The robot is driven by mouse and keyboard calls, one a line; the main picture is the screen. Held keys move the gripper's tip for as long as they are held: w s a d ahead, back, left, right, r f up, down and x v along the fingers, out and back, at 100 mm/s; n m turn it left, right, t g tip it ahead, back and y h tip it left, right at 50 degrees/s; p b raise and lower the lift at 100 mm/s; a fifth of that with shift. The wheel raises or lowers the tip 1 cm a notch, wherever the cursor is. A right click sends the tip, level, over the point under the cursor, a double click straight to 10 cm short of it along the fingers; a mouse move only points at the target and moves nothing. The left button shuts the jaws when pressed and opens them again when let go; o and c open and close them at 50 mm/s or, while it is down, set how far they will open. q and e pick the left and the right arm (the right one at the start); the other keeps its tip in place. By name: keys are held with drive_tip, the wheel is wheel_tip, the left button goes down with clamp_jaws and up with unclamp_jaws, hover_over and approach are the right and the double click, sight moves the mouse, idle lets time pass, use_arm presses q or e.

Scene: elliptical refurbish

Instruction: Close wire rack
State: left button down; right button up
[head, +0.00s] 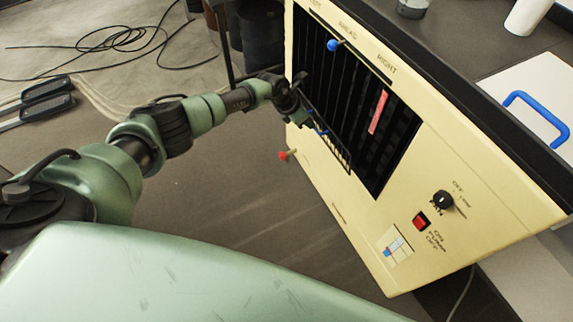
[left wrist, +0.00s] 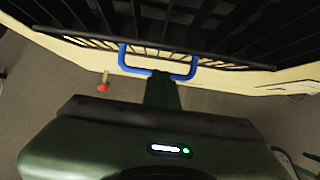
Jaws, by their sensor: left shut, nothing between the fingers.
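The wire rack (head: 338,152) is a dark wire grid at the lower edge of the black slatted opening in a cream panel (head: 480,225). In the left wrist view the rack (left wrist: 222,61) spans the upper part, with a blue U-shaped handle (left wrist: 128,67) on its near edge. My left gripper (head: 303,112) is at the rack's left end in the head view. In the left wrist view my left gripper (left wrist: 162,76) is shut and empty, its tip at the middle of the blue handle. Whether it touches the handle I cannot tell. My right gripper is not in view.
The panel carries a blue-knobbed lever (head: 333,45), a red knob (head: 283,155), a black dial (head: 442,201) and a red switch (head: 421,221). A blue handle (head: 540,118) on a white board lies at the right. Cables (head: 110,40) lie on the floor.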

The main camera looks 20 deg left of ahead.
sight(321, 121)
use_arm(q)
drive_tip(key=shift+w+d+r+b, duration=0.15)
drive_tip(key=shift+w+d+r, duration=0.2)
drive_tip(key=shift+w+d, duration=0.2)
drive_tip(key=shift+w+d+r+b, duration=0.15)
drive_tip(key=shift+w+d+r, duration=0.2)
drive_tip(key=shift+w, duration=0.2)
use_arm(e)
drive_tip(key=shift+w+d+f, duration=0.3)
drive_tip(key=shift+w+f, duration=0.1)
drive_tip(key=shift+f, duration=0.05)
